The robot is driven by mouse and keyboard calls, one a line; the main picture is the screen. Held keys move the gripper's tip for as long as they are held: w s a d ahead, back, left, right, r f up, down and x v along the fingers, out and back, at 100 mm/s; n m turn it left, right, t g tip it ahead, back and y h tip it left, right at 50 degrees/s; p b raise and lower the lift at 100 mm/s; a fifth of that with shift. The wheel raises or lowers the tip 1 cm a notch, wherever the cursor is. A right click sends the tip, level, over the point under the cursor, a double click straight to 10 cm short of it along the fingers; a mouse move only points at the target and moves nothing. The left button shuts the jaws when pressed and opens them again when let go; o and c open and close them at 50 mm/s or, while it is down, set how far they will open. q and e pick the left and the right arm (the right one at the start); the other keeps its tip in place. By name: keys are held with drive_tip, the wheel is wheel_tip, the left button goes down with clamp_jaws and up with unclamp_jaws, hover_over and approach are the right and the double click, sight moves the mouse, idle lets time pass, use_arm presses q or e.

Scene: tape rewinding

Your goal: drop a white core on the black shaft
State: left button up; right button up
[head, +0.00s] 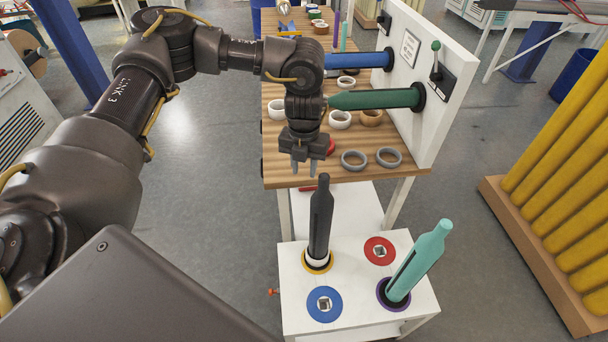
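The black shaft (320,215) stands upright on the white stand, on a yellow round base (317,268). A white ring (317,259) sits around the bottom of the shaft. White cores lie on the wooden table: one at the left (277,109), one in the middle (340,120) and one further back (345,83). My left gripper (304,170) points down just above and slightly left of the shaft's tip, at the table's front edge. Its fingers are apart with nothing seen between them. My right gripper is not in view.
Two grey cores (354,160) (389,157) and a brown core (371,118) lie nearby. Green (375,98) and blue (360,61) horizontal shafts stick out from a white panel (423,65). A teal shaft (420,260) leans on the white stand (355,310), beside red and blue discs.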

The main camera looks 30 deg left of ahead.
use_arm(q)
wheel_tip(320, 180, up, 8)
drive_tip(key=b, duration=0.1)
drive_tip(key=shift+f, duration=0.15)
drive_tip(key=shift+s+f, duration=0.1)
idle(1.1)
